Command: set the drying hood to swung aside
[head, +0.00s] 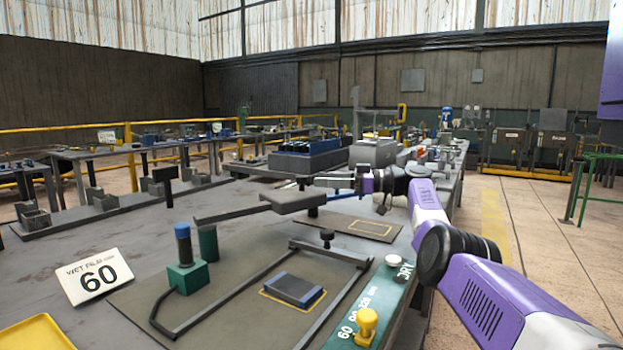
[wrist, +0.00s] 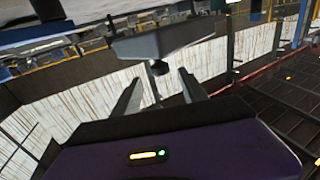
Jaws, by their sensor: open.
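What looks like the drying hood is a flat grey plate (head: 293,200) on a long arm. The arm runs left to a green post (head: 207,243) on the bench, and the plate stands out over the bench to the right. A dark knob hangs under the plate in the wrist view (wrist: 160,68). My gripper (head: 308,182) is open and empty, just above and beside the plate in the head view. In the wrist view its fingers (wrist: 160,80) point toward the plate, with the knob seen between their tips. I cannot tell whether they touch.
A dark tube frame with a knob (head: 327,237) surrounds a blue-black pad (head: 293,289).

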